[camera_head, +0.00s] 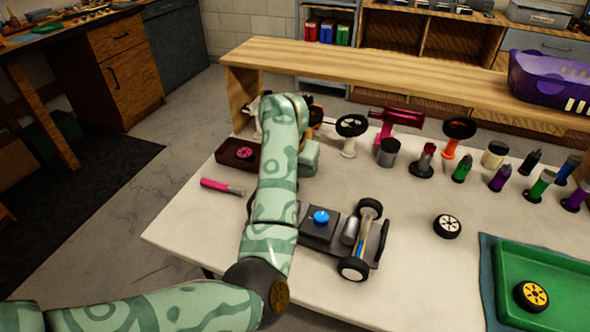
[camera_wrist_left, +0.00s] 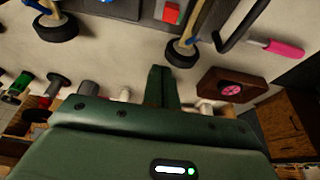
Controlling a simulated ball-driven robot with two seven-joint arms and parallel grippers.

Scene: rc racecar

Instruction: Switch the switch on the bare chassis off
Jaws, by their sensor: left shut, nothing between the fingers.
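The bare chassis (camera_head: 318,238) sits on the white table, with a blue round part on top and wheels at its right end. My left arm covers its left part in the head view. In the left wrist view the chassis (camera_wrist_left: 128,8) runs along the top edge, and a red switch (camera_wrist_left: 170,14) shows on it, cut close by the frame. I cannot tell the switch's position. My left gripper (camera_wrist_left: 160,72) is shut and empty, its fingertips apart from the switch and near a chassis wheel (camera_wrist_left: 182,53). In the head view its fingers are hidden. My right gripper is not in view.
A brown box with a pink disc (camera_head: 238,153) and a pink-handled tool (camera_head: 222,187) lie left of my arm. Steering wheels, cans and bottles stand along the table's back. A loose wheel (camera_head: 447,226) and a green tray (camera_head: 497,285) are at the right.

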